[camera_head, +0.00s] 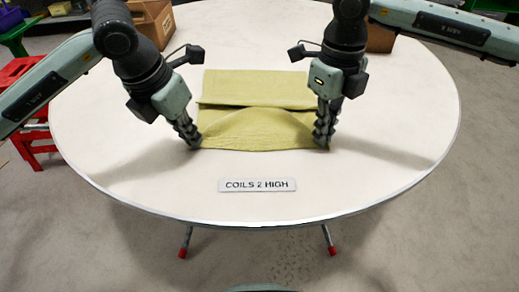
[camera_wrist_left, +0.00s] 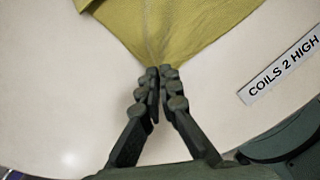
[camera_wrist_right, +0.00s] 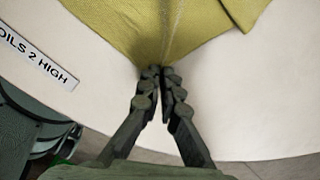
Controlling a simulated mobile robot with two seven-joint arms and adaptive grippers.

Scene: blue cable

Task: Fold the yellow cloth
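The yellow cloth (camera_head: 255,92) lies on the white round table, with a crosswise fold edge partway down and a bulging near part. My left gripper (camera_head: 195,146) is at its near left corner. In the left wrist view my left gripper (camera_wrist_left: 159,75) has its fingers together, with the cloth (camera_wrist_left: 185,22) gathered into creases between the tips. My right gripper (camera_head: 322,144) is at the near right corner. In the right wrist view my right gripper (camera_wrist_right: 160,75) is likewise shut on the cloth (camera_wrist_right: 160,25), which creases toward the fingertips.
A sign reading "COILS 2 HIGH" (camera_head: 257,185) lies on the table (camera_head: 390,190) in front of the cloth. A cardboard box (camera_head: 152,22) stands at the back left, and another brown box (camera_head: 380,38) is partly hidden behind my right arm. The table's sides are clear.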

